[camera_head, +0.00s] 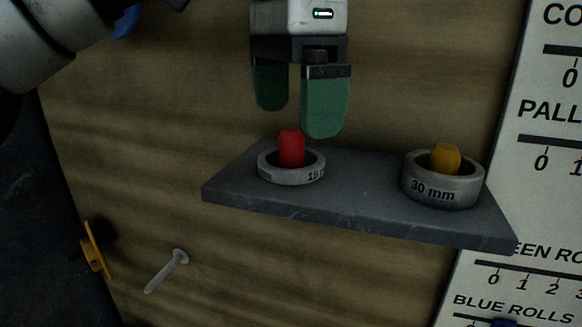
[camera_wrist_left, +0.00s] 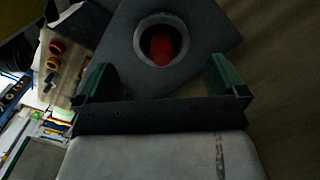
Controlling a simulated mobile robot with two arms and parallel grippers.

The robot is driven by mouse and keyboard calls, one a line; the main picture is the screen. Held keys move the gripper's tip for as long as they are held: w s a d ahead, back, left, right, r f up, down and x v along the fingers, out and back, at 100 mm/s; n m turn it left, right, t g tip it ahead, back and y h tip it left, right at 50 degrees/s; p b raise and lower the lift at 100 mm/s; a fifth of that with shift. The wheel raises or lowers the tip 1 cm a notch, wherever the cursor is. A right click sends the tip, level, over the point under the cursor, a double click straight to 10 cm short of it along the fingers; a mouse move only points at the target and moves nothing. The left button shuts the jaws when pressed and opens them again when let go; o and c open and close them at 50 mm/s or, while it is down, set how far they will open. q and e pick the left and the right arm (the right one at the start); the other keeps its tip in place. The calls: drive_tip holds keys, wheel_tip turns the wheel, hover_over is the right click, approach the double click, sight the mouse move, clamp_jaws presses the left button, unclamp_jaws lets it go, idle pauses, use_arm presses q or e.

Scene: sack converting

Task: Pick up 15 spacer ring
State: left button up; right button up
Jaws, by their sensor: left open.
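The 15 spacer ring (camera_head: 292,174) is a low grey ring lying on a dark grey shelf, its label partly readable. A red knob or peg (camera_head: 291,147) stands up in its middle. My left gripper (camera_head: 297,122) is open and empty, its green fingers pointing down just above the red piece. In the left wrist view, the ring (camera_wrist_left: 141,50) and red piece (camera_wrist_left: 161,46) show ahead, between the two green fingers (camera_wrist_left: 160,78) and apart from them. My right gripper is not in view.
The shelf (camera_head: 350,212) juts from a wooden wall. A taller ring marked 30 mm (camera_head: 441,190) with a yellow-orange piece (camera_head: 445,158) sits at its right. A white sign (camera_head: 550,190) is at the right. A pale peg (camera_head: 166,271) projects below the shelf.

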sight(294, 129)
use_arm(q)
drive_tip(key=f+p, duration=0.1)
drive_tip(key=f, duration=0.3)
drive_tip(key=shift+w+f, duration=0.1)
drive_tip(key=shift+w, duration=0.1)
drive_tip(key=shift+s+f, duration=0.15)
drive_tip(key=shift+f, duration=0.3)
drive_tip(key=shift+c, duration=1.1)
drive_tip(key=c, duration=0.7)
drive_tip(key=shift+c, duration=0.5)
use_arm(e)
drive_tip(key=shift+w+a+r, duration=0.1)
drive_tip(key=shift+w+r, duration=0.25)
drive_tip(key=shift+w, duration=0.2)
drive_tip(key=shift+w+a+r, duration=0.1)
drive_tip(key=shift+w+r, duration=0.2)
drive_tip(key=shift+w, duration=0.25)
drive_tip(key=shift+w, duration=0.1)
